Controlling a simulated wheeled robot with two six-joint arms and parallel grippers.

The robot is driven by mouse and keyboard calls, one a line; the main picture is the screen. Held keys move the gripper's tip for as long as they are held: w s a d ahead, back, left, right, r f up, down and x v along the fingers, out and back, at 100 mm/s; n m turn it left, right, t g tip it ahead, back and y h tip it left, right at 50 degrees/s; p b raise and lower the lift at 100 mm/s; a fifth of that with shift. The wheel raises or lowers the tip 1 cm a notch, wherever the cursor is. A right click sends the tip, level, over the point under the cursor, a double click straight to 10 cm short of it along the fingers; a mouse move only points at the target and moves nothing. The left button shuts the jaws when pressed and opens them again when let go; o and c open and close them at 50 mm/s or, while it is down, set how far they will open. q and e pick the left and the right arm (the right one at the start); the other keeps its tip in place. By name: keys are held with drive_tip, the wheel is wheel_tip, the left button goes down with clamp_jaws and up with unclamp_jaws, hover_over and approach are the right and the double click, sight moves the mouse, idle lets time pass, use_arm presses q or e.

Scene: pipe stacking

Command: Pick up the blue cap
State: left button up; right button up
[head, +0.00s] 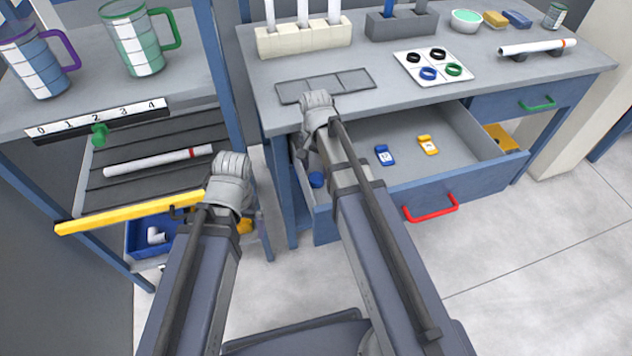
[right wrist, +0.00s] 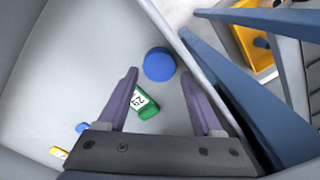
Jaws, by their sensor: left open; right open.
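The blue cap (head: 316,179) lies on the floor of the open drawer (head: 355,205), near its left end. In the right wrist view the round blue cap (right wrist: 159,64) lies just beyond the fingertips, roughly centred between them. My right gripper (right wrist: 158,76) is open and empty above the drawer floor. A green labelled block (right wrist: 146,104) shows between its fingers, below the cap in the picture. In the head view my right arm hides part of the drawer and the right fingers. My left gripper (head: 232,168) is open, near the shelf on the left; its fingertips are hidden.
A blue tag (head: 384,155) and a yellow tag (head: 428,145) lie further right in the drawer. The drawer has a red handle (head: 431,210). A white pipe (head: 160,161) lies on the left rack, above a blue bin (head: 140,240). The drawer walls stand close around the right gripper.

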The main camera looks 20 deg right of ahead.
sight(316, 177)
wheel_tip(316, 177, down, 4)
drive_tip(key=b, duration=0.3)
drive_tip(key=shift+r, duration=0.1)
drive_tip(key=shift+c, duration=0.3)
drive_tip(key=c, duration=0.9)
